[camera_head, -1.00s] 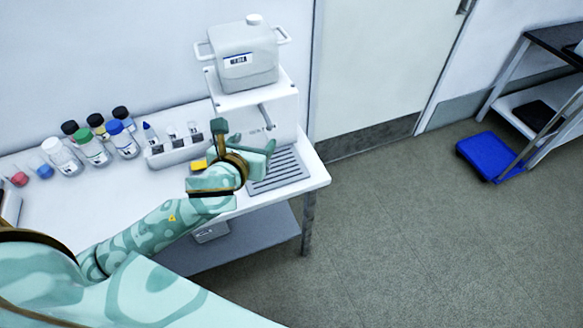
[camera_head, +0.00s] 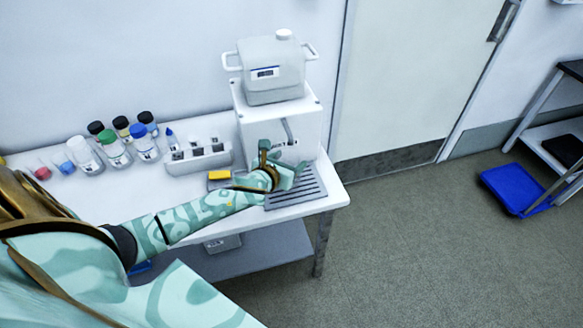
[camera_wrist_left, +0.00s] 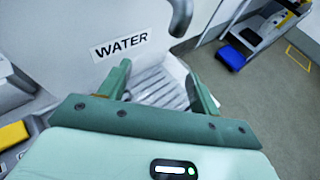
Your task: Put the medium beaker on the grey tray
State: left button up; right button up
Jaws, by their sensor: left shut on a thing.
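My left gripper (camera_head: 282,168) is over the grey slatted tray (camera_head: 312,190) at the right end of the white bench, in front of the water dispenser. In the left wrist view its two fingers (camera_wrist_left: 160,88) stand apart, shut on a clear, barely visible thing that looks like the medium beaker (camera_wrist_left: 150,78). The beaker's outline is faint, and I cannot tell whether it touches the tray. The tray's slats (camera_wrist_left: 168,98) show between and beyond the fingers. My right gripper is not in view.
The dispenser (camera_head: 310,128) carries a white canister (camera_head: 272,72); its spout (camera_wrist_left: 181,16) is just beyond my fingers. A yellow block (camera_head: 219,175), a white rack (camera_head: 197,162) and several capped bottles (camera_head: 146,146) stand to the left. The bench edge is close on the right.

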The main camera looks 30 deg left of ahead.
aim_at(294, 164)
pick_arm(q)
jog(key=shift+w+f, duration=0.1)
jog(key=shift+w, duration=0.8)
jog(key=shift+f+b, duration=1)
jog(key=shift+f, duration=0.65)
jog(key=shift+f, duration=0.15)
jog(key=o, duration=1)
